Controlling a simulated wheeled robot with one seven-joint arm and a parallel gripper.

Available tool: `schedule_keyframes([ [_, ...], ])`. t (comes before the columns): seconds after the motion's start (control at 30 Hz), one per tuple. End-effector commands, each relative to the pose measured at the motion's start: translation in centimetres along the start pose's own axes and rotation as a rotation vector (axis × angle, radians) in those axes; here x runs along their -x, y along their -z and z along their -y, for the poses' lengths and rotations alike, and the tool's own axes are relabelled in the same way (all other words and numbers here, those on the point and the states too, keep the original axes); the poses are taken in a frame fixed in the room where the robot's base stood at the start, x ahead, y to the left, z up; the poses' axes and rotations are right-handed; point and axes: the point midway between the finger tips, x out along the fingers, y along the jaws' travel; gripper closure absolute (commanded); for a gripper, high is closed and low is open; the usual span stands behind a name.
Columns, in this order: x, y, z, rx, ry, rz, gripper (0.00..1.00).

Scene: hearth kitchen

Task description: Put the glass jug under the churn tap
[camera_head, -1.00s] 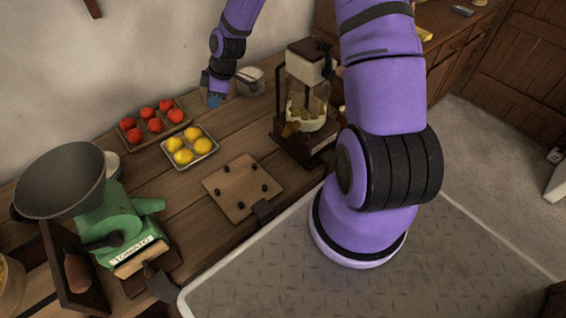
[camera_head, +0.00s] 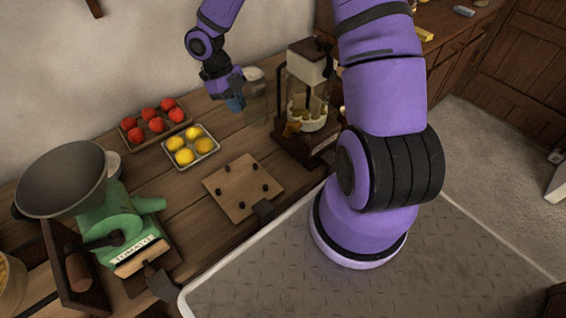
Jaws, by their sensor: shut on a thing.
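The clear glass jug (camera_head: 257,103) is upright near the back of the wooden counter, just left of the churn. My gripper (camera_head: 238,102) is at the jug's left side and is shut on it. The fingertips are small and partly hidden, and I cannot tell whether the jug's base clears the counter. The churn (camera_head: 307,92), a glass vessel with a dark lid and frame and pale contents, stands to the right. Its brass-coloured tap (camera_head: 291,129) is low on the front left side. The jug is apart from the tap, behind and left of it.
A tray of red tomatoes (camera_head: 154,133) and a tray of lemons (camera_head: 190,160) lie left of the jug. A wooden board with dark pegs (camera_head: 241,187) lies in front. A green tomato mill (camera_head: 105,225) stands at the left. My arm's base column is right of the churn.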

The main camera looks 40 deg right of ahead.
Motion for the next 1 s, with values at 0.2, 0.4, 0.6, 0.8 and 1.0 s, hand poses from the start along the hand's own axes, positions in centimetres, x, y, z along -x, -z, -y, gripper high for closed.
schedule_keyframes([
  [0.2,-2.0,-0.6,0.1,0.064,0.022,-0.003,1.0],
  [0.4,-6.2,-2.4,0.0,0.061,0.022,-0.003,1.0],
  [0.6,-10.0,-3.9,0.0,0.059,0.021,-0.002,1.0],
  [0.8,-13.1,-4.9,0.1,0.057,0.022,-0.001,1.0],
  [1.0,-14.0,-1.9,0.3,0.057,0.023,0.0,1.0],
])
